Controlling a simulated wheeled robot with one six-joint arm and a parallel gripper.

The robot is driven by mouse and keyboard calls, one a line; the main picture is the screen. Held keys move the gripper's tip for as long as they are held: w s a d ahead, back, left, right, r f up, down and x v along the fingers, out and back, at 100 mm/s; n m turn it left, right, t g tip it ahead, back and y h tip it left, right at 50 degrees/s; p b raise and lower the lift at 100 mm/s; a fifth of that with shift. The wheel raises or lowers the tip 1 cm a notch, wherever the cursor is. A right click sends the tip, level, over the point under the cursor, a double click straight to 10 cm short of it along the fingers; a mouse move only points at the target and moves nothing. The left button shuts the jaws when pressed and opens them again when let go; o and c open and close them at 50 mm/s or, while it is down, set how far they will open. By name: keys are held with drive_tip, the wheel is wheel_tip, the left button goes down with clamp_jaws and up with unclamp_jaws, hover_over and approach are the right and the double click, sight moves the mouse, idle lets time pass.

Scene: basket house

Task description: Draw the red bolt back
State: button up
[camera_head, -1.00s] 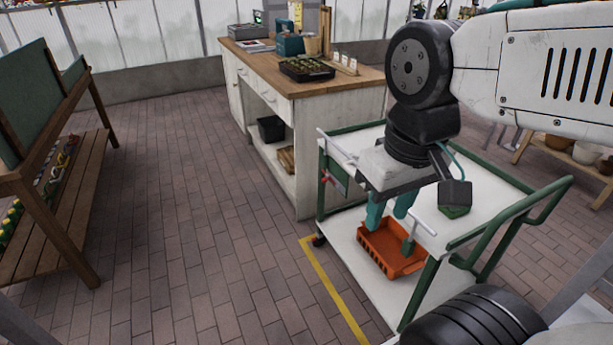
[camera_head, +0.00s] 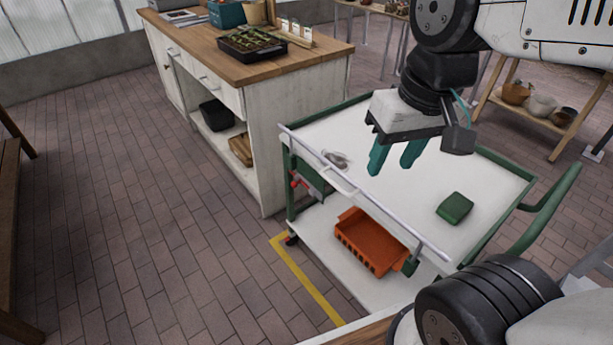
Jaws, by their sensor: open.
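A small red part, which looks like the bolt (camera_head: 297,183), shows at the left end of the green-framed cart (camera_head: 330,133), below the top shelf. It is small, and I cannot tell its exact position in its mount. My gripper (camera_head: 393,160) has two teal fingers pointing down, apart, with nothing between them. In the picture it is over the white top shelf, to the right of and above the red part, and not touching it.
A light rail (camera_head: 365,195) runs along the cart's near side. A green block (camera_head: 454,208) lies on the top shelf and an orange crate (camera_head: 370,242) on the lower one. A wooden-topped bench (camera_head: 230,65) stands behind left. The brick floor (camera_head: 130,200) at left is clear.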

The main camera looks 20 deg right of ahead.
drive_tip(key=w+a+m+t+y, duration=0.1)
drive_tip(key=w+a, duration=0.2)
drive_tip(key=w, duration=0.5)
drive_tip(key=w+a+m+t+y, duration=0.1)
drive_tip(key=w+a, duration=0.2)
drive_tip(key=w, duration=0.4)
drive_tip(key=w+a+f+m+t, duration=0.2)
drive_tip(key=w+f, duration=0.2)
drive_tip(key=w, duration=0.5)
drive_tip(key=w+a+f+m+t+h, duration=0.1)
drive_tip(key=w+a+f+m, duration=0.25)
drive_tip(key=w, duration=0.45)
drive_tip(key=w+a+f+m+t, duration=0.2)
drive_tip(key=w+f, duration=0.3)
drive_tip(key=w, duration=0.4)
drive_tip(key=w+f+m+t+h, duration=0.1)
drive_tip(key=w+f+m+h, duration=0.15)
drive_tip(key=w+f, duration=0.35)
drive_tip(key=m+h, duration=0.7)
drive_tip(key=h, duration=0.4)
approach(293, 185)
drive_tip(key=r+x, duration=0.1)
drive_tip(key=x, duration=0.3)
drive_tip(key=shift+g, duration=0.3)
drive_tip(key=x, duration=0.3)
drive_tip(key=f+x, duration=0.1)
drive_tip(key=x, duration=0.3)
drive_tip(key=shift+w+a+f, duration=0.1)
drive_tip(key=shift+w, duration=0.1)
